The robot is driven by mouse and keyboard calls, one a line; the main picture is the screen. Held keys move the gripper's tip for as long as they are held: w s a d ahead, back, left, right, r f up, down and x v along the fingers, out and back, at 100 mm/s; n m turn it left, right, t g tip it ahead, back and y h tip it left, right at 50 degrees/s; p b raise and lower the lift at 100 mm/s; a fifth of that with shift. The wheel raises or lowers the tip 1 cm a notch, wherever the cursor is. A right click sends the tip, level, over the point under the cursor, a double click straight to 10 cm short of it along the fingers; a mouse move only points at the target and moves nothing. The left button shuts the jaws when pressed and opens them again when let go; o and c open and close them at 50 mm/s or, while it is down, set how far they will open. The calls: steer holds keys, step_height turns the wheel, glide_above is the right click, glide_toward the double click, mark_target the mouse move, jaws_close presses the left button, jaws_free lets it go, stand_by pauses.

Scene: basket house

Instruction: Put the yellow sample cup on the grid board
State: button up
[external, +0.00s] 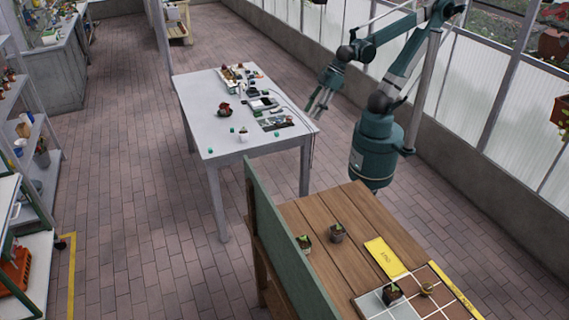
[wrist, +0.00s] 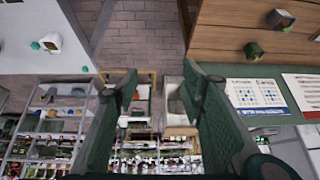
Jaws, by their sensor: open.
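The grid board (external: 372,303), with pale and brown squares, lies on the near end of the wooden table. A dark potted seedling (external: 392,294) and a small brownish-yellow cup-like pot (external: 427,288) stand on it. I cannot tell whether that pot is the yellow sample cup; no other clearly yellow cup shows. A small white cup (external: 243,135) stands near the front edge of the grey table; it also shows in the wrist view (wrist: 48,42). My gripper (external: 318,111) is open and empty, in the air beside the grey table's right edge. Its spread fingers show in the wrist view (wrist: 160,75).
The wooden table (external: 300,215) also bears two dark pots (external: 336,232) (external: 304,243) and a yellow label plate (external: 385,257). A green upright panel (external: 280,245) borders its left side. The grey table (external: 200,98) holds a dark red object, electronics and small green pieces. Brick floor lies between the tables.

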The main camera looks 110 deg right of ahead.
steer(key=shift+t+h, duration=0.3)
steer(key=s+d, duration=0.1)
steer(key=s+d+f, duration=0.2)
steer(key=d, duration=0.1)
steer(key=shift+s, duration=0.25)
steer(key=shift+f, duration=0.1)
